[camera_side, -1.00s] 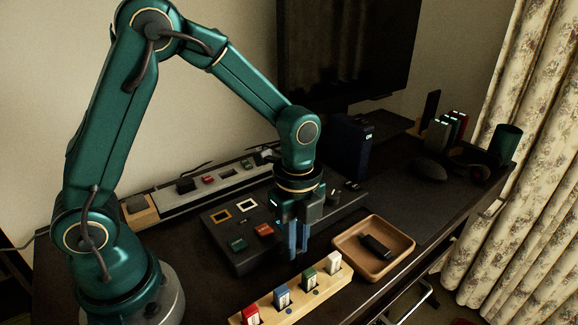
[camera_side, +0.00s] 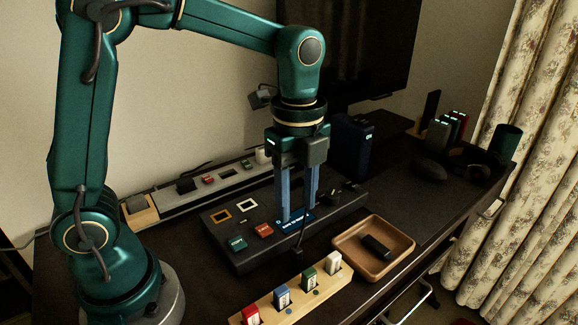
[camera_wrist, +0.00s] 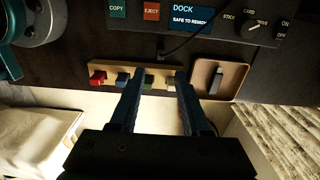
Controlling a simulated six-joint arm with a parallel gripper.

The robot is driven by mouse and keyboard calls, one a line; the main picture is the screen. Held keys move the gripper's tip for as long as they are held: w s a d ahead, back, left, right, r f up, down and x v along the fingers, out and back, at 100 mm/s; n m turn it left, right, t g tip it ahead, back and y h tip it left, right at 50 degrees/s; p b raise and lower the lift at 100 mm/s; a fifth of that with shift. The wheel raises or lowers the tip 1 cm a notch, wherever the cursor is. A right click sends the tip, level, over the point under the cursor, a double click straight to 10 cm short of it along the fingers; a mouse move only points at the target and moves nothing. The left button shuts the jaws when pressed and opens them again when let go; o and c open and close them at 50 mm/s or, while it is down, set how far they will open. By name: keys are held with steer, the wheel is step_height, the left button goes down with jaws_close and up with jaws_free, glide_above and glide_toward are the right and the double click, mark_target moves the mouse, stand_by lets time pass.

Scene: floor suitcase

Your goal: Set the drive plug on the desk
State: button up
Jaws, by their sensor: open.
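My gripper (camera_side: 298,208) is open and empty, with its blue fingers above the front part of the black dock (camera_side: 235,260). In the wrist view my gripper (camera_wrist: 158,80) shows its fingertips apart with nothing between them. A small black plug (camera_side: 298,252) on a thin dark cable appears to lie on the dark desk (camera_side: 200,295), just in front of the dock, below and apart from my fingers. The dock screen (camera_wrist: 190,17) reads "SAFE TO REMOVE".
A wooden rack (camera_side: 268,308) with several coloured sticks stands in front of the dock. A wooden tray (camera_side: 404,246) holding a black stick (camera_side: 376,246) is to its right. A power strip (camera_side: 165,205) and a dark blue drive box (camera_side: 352,148) stand behind the dock.

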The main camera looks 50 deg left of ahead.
steer(key=s+a+r+n+t, duration=0.3)
steer(key=s+n, duration=0.7)
steer(key=n, duration=0.8)
steer(key=t, duration=0.2)
steer(key=shift+t, duration=0.3)
